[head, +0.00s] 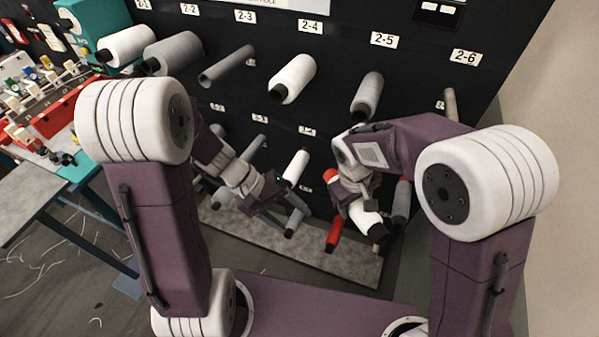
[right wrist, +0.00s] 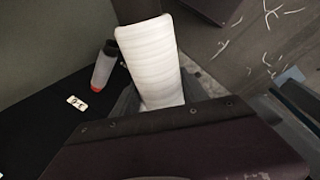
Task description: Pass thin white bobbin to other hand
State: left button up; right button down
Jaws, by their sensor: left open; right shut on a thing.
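My right gripper (head: 354,193) is shut on the thin white bobbin (head: 366,218) in front of the rack. In the head view the bobbin slants down to the right, its dark end lowest. The right wrist view shows the white bobbin (right wrist: 150,62) large, with a dark core at its far end; its near end is hidden by my gripper. My left gripper (head: 265,193) is open and empty, to the left of the right gripper and apart from the bobbin.
The black rack holds grey and white bobbins on labelled pegs, including a white one (head: 293,78) and a grey one (head: 367,96). A red bobbin (head: 334,232) is just left of the held bobbin. A grey shelf (head: 290,242) lies below. A workbench (head: 40,195) stands at left.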

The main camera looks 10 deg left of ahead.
aim_at(326, 177)
pick_arm(q)
jog(key=w+r+n+t+h, duration=0.3)
jog(key=w+r+t+h, duration=0.15)
jog(key=w, duration=0.55)
jog(key=shift+t+y, duration=0.35)
jog(key=shift+y, duration=0.1)
jog(key=x, duration=1.1)
jog(key=shift+w+d+f, duration=0.1)
jog(key=shift+w+f, duration=0.15)
jog(key=shift+f, duration=0.1)
grip_shut()
pick_arm(e)
jog(key=c, duration=0.5)
grip_release()
